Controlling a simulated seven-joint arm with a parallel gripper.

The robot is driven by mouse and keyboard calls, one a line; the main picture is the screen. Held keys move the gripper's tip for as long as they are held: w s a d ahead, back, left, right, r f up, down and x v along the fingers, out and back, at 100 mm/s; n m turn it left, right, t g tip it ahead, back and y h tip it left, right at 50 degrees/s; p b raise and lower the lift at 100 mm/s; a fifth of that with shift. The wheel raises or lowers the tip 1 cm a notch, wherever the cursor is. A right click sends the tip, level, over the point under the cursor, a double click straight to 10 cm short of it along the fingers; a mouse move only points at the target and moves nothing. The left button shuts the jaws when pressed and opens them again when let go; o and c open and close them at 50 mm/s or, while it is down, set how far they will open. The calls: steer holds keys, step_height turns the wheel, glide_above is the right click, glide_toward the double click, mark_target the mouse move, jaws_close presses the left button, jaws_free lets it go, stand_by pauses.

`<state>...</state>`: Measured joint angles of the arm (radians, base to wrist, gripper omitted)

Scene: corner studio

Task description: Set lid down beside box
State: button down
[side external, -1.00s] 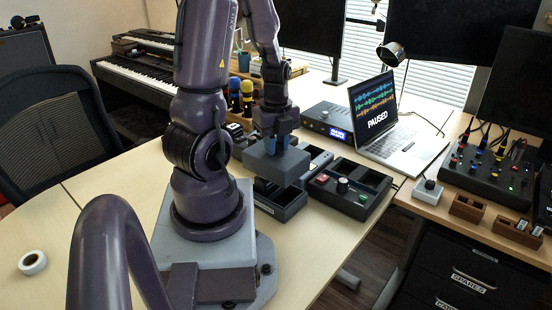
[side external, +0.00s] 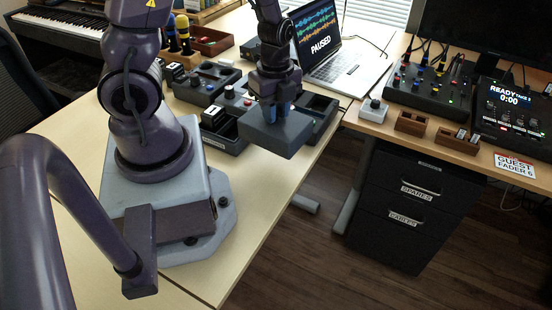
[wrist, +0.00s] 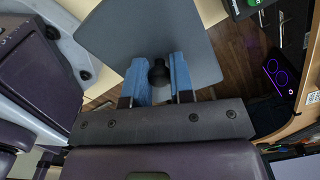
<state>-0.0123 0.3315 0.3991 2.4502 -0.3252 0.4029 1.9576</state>
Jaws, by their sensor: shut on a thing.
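My gripper (side external: 275,112) is shut on the lid's knob, with blue fingertips on either side. The lid (side external: 286,138) is a flat grey slab, held roughly level near the table's right edge. In the wrist view, the lid (wrist: 150,35) shows with its black round knob between my gripper's fingers (wrist: 159,78); table shows to its left and wooden floor to its right. The open dark box (side external: 226,140) stands on the table just left of the lid, with dark and white items inside. The gap under the lid cannot be judged.
Another dark open tray (side external: 322,112) sits behind and right of the lid. A laptop (side external: 335,55) is farther back. The tabletop (side external: 240,215) in front of the box is clear. A drawer cabinet (side external: 415,205) stands at right.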

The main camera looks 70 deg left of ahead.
steer(key=shift+w+a+f+n, duration=0.1)
steer(key=shift+a+n, duration=0.1)
steer(key=shift+n, duration=0.2)
steer(key=shift+f, duration=3.9)
steer(key=c, duration=1)
jaws_free()
steer(key=shift+f, duration=0.1)
